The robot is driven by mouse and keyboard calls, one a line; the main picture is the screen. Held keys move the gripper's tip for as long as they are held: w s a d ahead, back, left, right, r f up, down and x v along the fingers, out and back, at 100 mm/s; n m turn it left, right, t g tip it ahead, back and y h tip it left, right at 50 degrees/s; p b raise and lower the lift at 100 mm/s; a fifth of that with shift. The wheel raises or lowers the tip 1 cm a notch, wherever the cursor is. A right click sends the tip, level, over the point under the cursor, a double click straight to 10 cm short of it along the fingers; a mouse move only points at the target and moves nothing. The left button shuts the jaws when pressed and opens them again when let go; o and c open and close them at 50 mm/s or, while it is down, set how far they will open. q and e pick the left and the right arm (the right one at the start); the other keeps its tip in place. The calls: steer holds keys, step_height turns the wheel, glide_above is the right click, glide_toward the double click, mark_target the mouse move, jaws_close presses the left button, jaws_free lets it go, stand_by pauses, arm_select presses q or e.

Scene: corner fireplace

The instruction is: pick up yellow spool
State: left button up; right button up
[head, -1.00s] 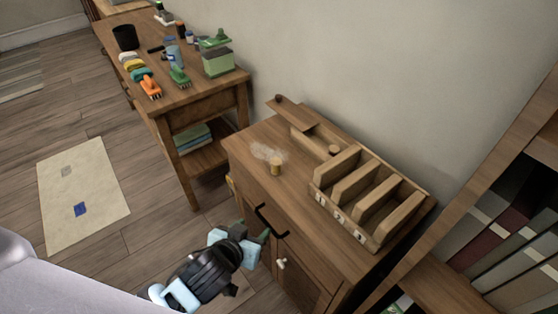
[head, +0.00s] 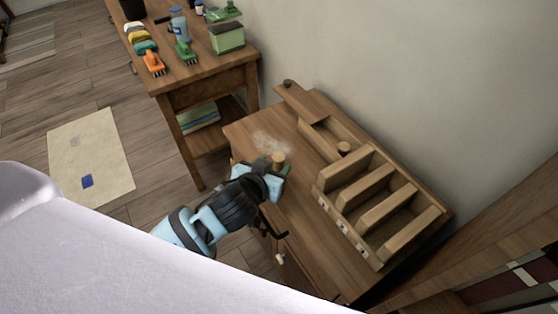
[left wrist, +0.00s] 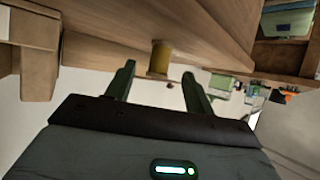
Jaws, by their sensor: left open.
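The yellow spool (head: 278,158) stands upright on the small wooden cabinet top (head: 315,225), beside a pale dusty patch. My left gripper (head: 275,178) is at the cabinet's edge, just in front of the spool, and partly covers its lower part. In the left wrist view the spool (left wrist: 160,58) shows upside down between the lines of the two open fingers (left wrist: 158,76), a little beyond the tips. The jaws are empty and do not visibly touch it. My right gripper is in neither view.
A wooden rack with slots (head: 380,205) stands on the cabinet to the right of the spool. A cabinet handle (head: 268,222) is below my gripper. A workbench (head: 205,75) with brushes and containers stands at the back left. A wall is behind the cabinet.

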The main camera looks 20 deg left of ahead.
mark_target(279, 156)
arm_select(q)
steer(key=shift+w, duration=0.6)
steer(key=shift+r+x, duration=0.15)
steer(key=shift+x, duration=0.95)
steer(key=shift+r+x, duration=0.15)
steer(key=shift+x, duration=0.95)
steer(key=shift+w+d, duration=0.1)
steer(key=shift+w, duration=0.1)
steer(key=c, duration=1)
steer(key=shift+r, duration=0.1)
